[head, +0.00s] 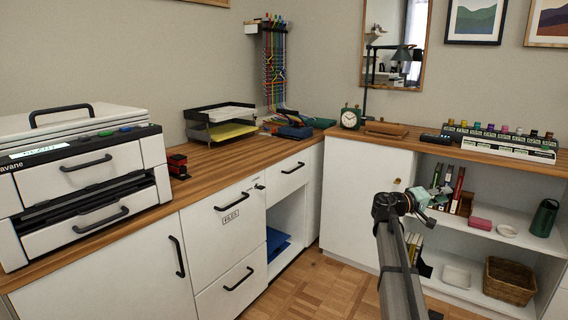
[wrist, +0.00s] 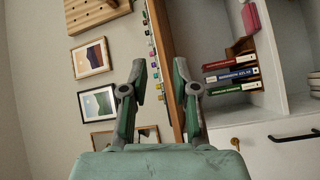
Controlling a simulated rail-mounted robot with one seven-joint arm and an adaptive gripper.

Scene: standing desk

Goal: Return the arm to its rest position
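My gripper (head: 422,198) is at the end of my arm, right of the middle in the head view. It is raised in front of the white cabinet and the open shelves. In the wrist view my gripper (wrist: 159,80) has its two green-padded fingers apart, with nothing between them. The wrist view is turned on its side and shows framed pictures, the counter edge and shelf books beyond the fingers.
A printer (head: 82,170) stands on the wooden counter at left. A paper tray (head: 221,121), a clock (head: 350,117) and a rack of small coloured items (head: 500,141) stand farther along. Books (head: 450,191) and a green bottle (head: 544,217) are on the shelves. The parquet floor (head: 325,285) shows clear.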

